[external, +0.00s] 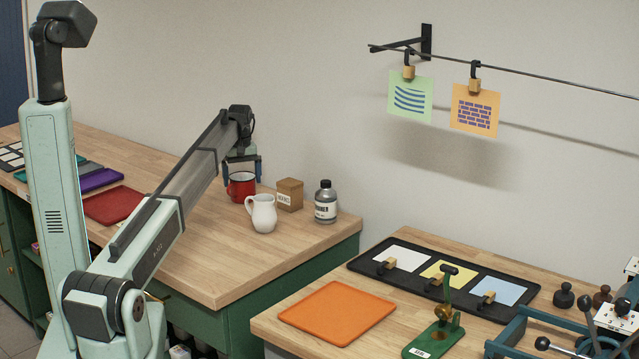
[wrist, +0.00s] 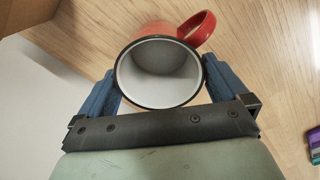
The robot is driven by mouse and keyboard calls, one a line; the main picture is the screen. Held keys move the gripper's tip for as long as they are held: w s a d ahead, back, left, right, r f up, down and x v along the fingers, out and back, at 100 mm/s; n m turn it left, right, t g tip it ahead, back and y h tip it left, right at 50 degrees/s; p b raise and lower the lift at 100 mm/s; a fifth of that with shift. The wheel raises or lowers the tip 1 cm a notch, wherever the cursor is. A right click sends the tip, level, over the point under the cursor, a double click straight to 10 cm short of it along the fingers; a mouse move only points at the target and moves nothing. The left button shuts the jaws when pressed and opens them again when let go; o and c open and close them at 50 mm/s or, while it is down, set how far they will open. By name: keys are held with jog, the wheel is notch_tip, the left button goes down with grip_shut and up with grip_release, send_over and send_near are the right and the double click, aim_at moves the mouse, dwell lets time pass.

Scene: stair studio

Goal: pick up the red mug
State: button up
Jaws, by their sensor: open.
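The red mug (external: 241,185) stands upright on the far wooden counter, near the wall. In the wrist view the mug (wrist: 168,33) shows its white inside, dark rim and red handle, which points to the upper right. My gripper (wrist: 160,88) is open, with one blue finger on each side of the mug's rim. In the external view my gripper (external: 242,170) is at the mug from above and behind. I cannot tell whether the fingers touch the mug.
A white jug (external: 262,214), a small brown box (external: 289,194) and a grey bottle (external: 325,203) stand close to the right of the mug. A red mat (external: 113,205) lies to the left. The counter front (external: 215,265) is clear.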

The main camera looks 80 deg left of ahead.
aim_at(243, 187)
notch_tip(243, 187, down, 4)
jog(key=shift+f, duration=0.1)
jog(key=shift+c, duration=0.3)
jog(key=c, duration=0.7)
jog(key=shift+r, duration=0.2)
jog(key=shift+r, duration=4.8)
